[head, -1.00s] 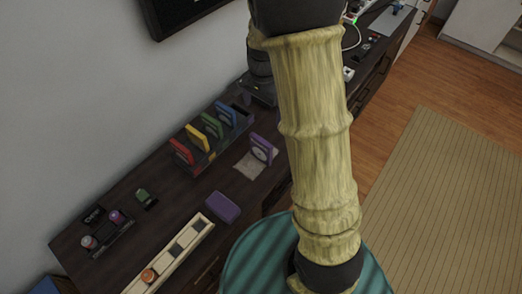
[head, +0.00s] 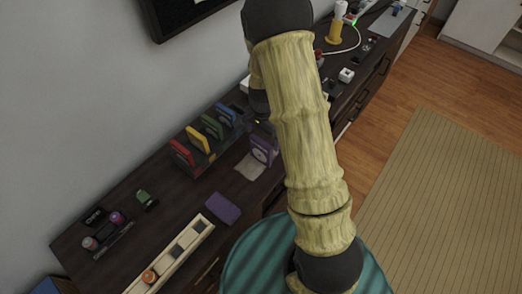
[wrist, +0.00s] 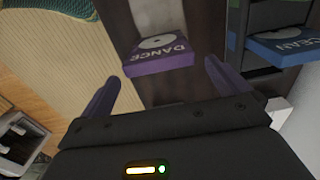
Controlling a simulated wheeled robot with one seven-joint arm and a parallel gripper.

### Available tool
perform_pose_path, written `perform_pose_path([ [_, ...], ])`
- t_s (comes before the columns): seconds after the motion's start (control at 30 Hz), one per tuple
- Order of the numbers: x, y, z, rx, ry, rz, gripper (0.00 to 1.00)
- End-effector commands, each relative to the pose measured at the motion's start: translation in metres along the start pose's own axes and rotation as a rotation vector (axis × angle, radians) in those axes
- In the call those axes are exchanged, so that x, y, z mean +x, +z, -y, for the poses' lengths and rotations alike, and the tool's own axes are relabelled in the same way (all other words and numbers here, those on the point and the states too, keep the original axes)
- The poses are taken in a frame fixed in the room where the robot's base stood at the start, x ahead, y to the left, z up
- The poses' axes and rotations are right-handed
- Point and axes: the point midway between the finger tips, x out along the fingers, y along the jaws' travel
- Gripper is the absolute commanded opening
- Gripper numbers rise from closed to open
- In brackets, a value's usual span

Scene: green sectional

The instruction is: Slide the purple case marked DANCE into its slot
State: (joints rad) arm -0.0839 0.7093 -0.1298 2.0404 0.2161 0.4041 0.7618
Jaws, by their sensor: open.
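The purple case marked DANCE (head: 263,150) stands on edge on a pale pad (head: 250,166). In the head view the arm largely hides the gripper.
A purple block (head: 222,208) and a pale tray (head: 172,262) with an orange-topped item lie nearer on the dark cabinet top. A green item (head: 146,199) and a small dark tray (head: 112,236) are at left. The wall runs behind the rack.

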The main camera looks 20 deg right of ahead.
Motion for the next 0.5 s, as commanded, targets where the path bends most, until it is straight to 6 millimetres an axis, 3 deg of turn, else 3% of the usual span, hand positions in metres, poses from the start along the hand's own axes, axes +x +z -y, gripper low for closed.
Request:
perform_pose_path([
  [0.33,0.003,0.001,0.000,0.000,0.001,0.001,1.00],
  [0.5,0.019,0.006,-0.001,0.000,0.005,0.003,1.00],
])
